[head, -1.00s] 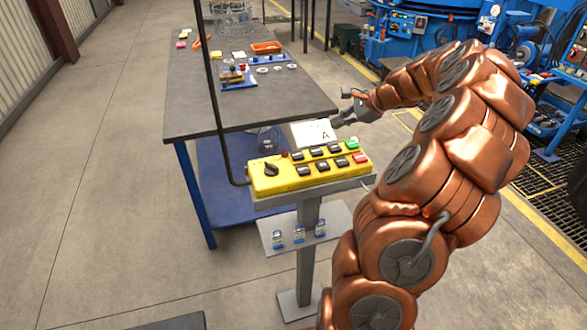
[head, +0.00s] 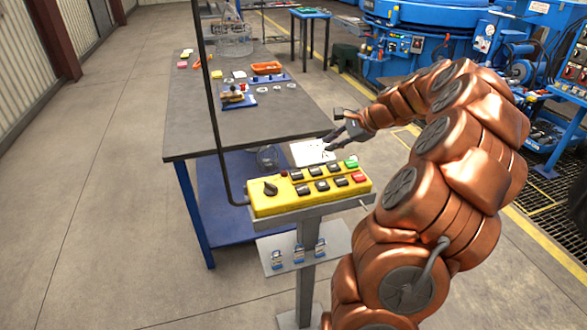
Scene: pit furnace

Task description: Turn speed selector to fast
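A yellow control box (head: 310,200) stands on a grey pedestal (head: 307,250) in the middle of the head view. A black rotary knob (head: 270,188) sits at the left end of its top face; I take it to be the speed selector, but its marks are too small to read. Several black buttons (head: 308,187), a green button and a red button fill the rest of the box. My gripper (head: 332,141) is above and behind the box's right part, well apart from the knob. Its dark fingers look parted, with nothing seen between them.
A white sheet (head: 313,152) stands behind the box. A grey table (head: 190,139) behind holds an orange tray (head: 267,67) and small parts. Floor at left is clear.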

